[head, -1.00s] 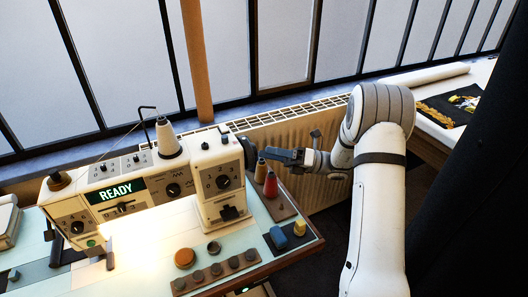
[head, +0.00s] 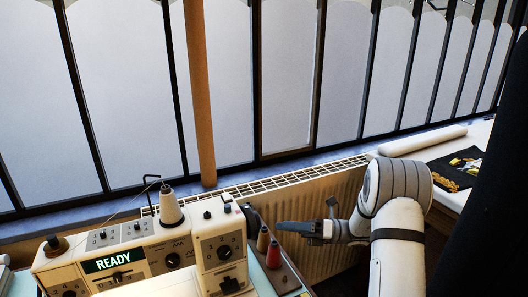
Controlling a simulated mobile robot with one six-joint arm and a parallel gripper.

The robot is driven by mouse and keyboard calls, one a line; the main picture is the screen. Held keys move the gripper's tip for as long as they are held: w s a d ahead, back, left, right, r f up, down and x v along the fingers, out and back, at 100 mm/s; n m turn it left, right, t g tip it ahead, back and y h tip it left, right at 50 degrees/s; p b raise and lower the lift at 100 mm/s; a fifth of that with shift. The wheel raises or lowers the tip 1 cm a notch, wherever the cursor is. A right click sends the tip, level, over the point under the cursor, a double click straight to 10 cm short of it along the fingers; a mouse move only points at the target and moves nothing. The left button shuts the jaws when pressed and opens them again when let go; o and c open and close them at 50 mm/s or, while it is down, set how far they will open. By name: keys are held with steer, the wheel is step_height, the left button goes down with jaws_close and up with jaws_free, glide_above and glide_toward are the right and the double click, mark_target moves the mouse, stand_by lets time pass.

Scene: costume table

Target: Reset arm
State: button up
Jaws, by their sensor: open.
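My gripper (head: 291,227) is at the end of my white arm, right of the middle in the head view. It is open, and I see nothing held in it. It is in front of the radiator, to the right of the sewing machine (head: 180,257) and apart from it. The machine is cream-coloured with a green display reading "READY".
A ribbed radiator (head: 335,198) runs under the window behind my gripper. A wooden post (head: 200,95) rises at the window. At right, a white table holds a pale roll (head: 422,140) and a dark cloth (head: 458,167). A dark drape hangs at the right edge.

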steer(key=s+a+r+n+g+h+p, duration=0.1)
steer(key=s+a+r+n+g+h, duration=0.15)
steer(key=s+n+h, duration=0.35)
steer(key=s+a+r+n+g+h+p, duration=0.1)
steer(key=s+a+r+n+h+p, duration=0.25)
steer(key=s, duration=0.55)
steer(key=s+d+r+n+t+h, duration=0.2)
steer(key=s+d+n+h, duration=0.3)
steer(key=n, duration=0.3)
steer(key=s+d+r+n+t+h+p, duration=0.1)
steer(key=s+d+n+t+h, duration=0.4)
steer(key=n, duration=0.4)
steer(key=shift+s+d+r+h, duration=0.4)
steer(key=shift+d+h, duration=0.15)
steer(key=shift+d, duration=0.25)
steer(key=shift+c, duration=0.4)
